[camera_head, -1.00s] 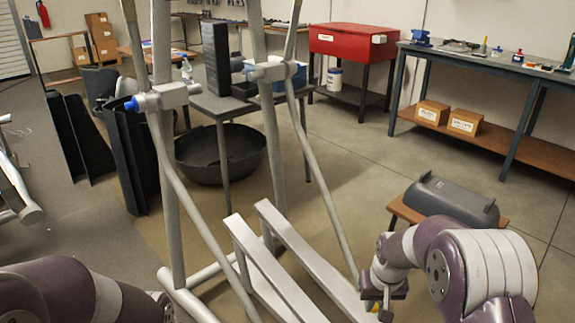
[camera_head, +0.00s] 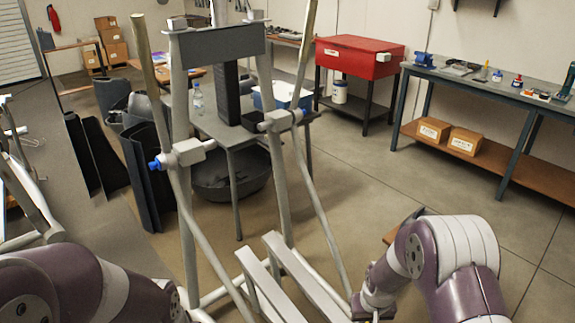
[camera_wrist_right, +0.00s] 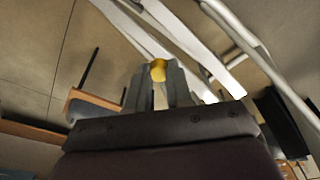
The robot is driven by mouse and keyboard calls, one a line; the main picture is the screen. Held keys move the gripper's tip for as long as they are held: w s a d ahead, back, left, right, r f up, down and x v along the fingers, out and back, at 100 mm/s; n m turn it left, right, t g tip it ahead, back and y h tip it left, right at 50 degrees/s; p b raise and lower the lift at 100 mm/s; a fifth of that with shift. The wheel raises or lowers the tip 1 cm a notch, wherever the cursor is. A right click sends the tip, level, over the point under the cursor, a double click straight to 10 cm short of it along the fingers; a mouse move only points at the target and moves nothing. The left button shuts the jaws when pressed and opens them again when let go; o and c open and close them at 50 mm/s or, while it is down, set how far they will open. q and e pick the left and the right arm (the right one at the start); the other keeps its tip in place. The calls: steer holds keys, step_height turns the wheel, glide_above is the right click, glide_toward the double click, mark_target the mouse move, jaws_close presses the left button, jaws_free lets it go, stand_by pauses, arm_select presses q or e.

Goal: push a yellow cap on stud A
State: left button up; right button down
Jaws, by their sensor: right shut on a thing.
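The yellow cap (camera_wrist_right: 157,70) is held between the fingertips of my right gripper (camera_wrist_right: 159,84) in the right wrist view. In the head view my right gripper (camera_head: 373,314) is at the bottom edge, low and right of the elliptical frame (camera_head: 187,230); the cap cannot be made out there. No label shows which stud is A. My left arm (camera_head: 75,285) is at lower left; its gripper is out of view.
Two pale foot rails (camera_head: 283,280) and slanted tubes stand left of my right arm. A grey table (camera_head: 240,137) and dark tub (camera_head: 232,185) are behind the frame. A red chest (camera_head: 358,66) and workbench (camera_head: 480,79) stand further back. Floor between frame and bench is clear.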

steer(key=shift+s+r+p, duration=0.15)
steer(key=shift+r+p, duration=0.15)
steer(key=shift+r, duration=0.35)
arm_select(q)
steer(key=shift+r, duration=0.9)
arm_select(e)
steer(key=shift+f, duration=0.1)
